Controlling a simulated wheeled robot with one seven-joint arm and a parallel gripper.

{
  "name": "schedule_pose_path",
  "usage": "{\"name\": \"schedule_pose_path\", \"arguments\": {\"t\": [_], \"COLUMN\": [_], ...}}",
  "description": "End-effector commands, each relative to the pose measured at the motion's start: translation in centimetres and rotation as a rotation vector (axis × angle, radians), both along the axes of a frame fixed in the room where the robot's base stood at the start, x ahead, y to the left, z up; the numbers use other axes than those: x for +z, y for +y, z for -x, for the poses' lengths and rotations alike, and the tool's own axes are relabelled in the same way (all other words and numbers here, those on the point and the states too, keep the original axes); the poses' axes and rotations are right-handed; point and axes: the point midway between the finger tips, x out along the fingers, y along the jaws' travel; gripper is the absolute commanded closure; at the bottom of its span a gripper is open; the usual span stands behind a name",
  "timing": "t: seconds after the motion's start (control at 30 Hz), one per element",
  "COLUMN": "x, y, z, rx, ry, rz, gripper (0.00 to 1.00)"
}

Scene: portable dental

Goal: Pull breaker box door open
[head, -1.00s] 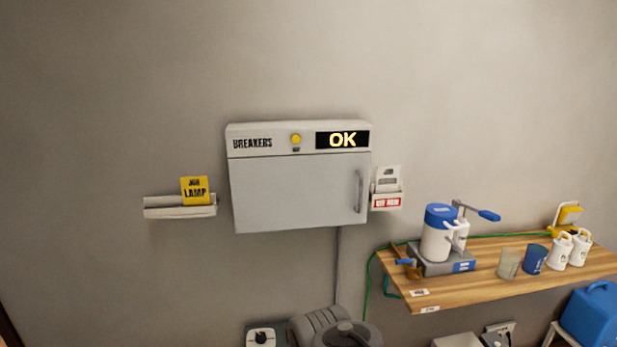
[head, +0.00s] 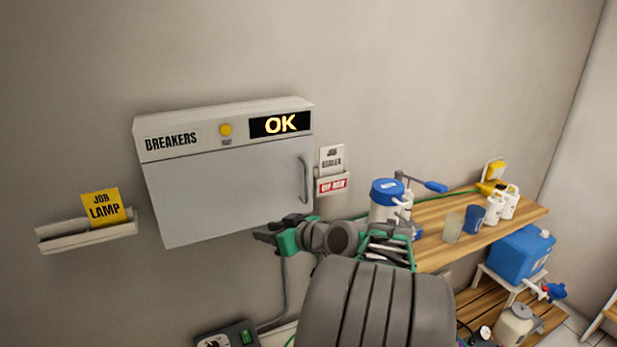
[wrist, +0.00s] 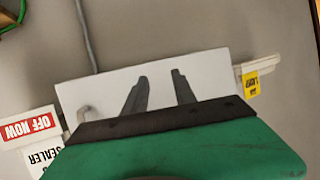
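The breaker box (head: 160,147) hangs on the wall in the head view, with an "OK" display and a yellow lamp on its top strip. Its grey door (head: 225,195) is shut, with a vertical bar handle (head: 304,180) near the right edge. My gripper (head: 262,238) is below the door's lower right part, short of the handle. In the wrist view, which is turned upside down, the two dark fingers (wrist: 160,88) stand apart with nothing between them. The door (wrist: 215,65) shows behind them, and the handle (wrist: 86,117) is left of the fingers, partly hidden.
A holder with a yellow "JOB LAMP" card (head: 103,208) is left of the box. A holder with an "OFF NOW" label (head: 331,185) is close right of the handle. A wooden shelf (head: 435,222) with cups and a blue-lidded device (head: 385,210) stands further right.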

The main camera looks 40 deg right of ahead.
Motion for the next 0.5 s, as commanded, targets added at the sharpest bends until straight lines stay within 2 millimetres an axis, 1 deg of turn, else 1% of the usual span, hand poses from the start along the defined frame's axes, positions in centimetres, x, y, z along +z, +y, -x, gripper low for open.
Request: {"name": "schedule_pose_path", "arguments": {"t": [0.03, 0.1, 0.2, 0.27, 0.33, 0.37, 0.5], "x": [1.8, 4.4, 6.8, 7.5, 7.9, 8.0, 8.2], "y": [-4.1, -8.2, -11.8, -12.7, -13.1, -13.1, -13.2], "z": [1.3, 3.3, 5.8, 6.5, 6.3, 6.0, 3.3], "rx": [-0.06, -0.119, -0.18, -0.198, -0.203, -0.202, -0.198], "ry": [-0.094, -0.225, -0.346, -0.382, -0.398, -0.399, -0.397], "rz": [-0.002, 0.014, 0.034, 0.04, 0.043, 0.043, 0.042], "gripper": [0.67, 0.67, 0.67, 0.67, 0.67, 0.67, 0.67]}}
